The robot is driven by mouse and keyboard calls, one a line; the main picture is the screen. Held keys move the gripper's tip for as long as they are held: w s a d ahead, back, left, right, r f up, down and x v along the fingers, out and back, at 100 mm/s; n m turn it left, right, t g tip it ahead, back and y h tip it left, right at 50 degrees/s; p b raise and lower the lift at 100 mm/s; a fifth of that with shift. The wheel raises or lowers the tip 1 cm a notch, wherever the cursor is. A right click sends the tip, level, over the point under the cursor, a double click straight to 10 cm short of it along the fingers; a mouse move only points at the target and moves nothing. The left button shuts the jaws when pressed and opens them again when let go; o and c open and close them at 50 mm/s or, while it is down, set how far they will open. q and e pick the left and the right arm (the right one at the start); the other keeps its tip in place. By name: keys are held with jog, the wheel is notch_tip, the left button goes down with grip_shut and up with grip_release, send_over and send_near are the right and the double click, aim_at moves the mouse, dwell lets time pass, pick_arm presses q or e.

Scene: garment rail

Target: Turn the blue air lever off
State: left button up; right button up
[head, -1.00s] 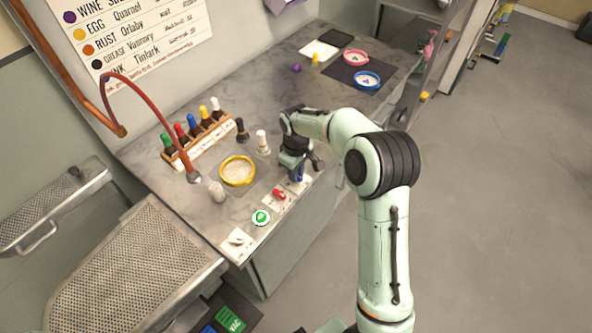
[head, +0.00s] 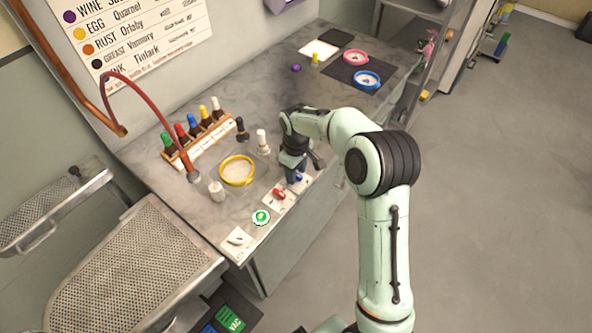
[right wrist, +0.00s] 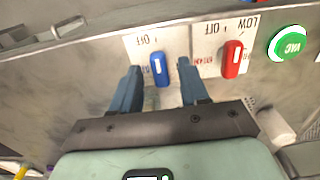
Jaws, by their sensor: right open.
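The blue air lever (right wrist: 159,70) sits on a white plate marked OFF in the right wrist view, between my right gripper's open fingers (right wrist: 163,90). Neither finger clearly touches it. In the head view, the lever (head: 299,176) shows as a small blue patch just below my right gripper (head: 294,170), which points down at the counter's front edge. The red lever (right wrist: 232,59) stands beside the right-hand finger on its own plate, marked OFF and LOW. My left gripper is not in view.
A green VAC button (head: 261,217) and a white switch plate (head: 237,240) lie along the same edge. A yellow-rimmed dish (head: 238,171), a white-capped bottle (head: 262,141) and a rack of several bottles (head: 198,135) stand behind.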

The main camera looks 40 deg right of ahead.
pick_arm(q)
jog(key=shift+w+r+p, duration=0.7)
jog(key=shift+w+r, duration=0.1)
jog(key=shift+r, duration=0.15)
pick_arm(e)
notch_tip(320, 180, up, 13)
jog(key=shift+r, duration=0.2)
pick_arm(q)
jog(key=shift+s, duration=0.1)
pick_arm(e)
jog(key=shift+f, duration=0.1)
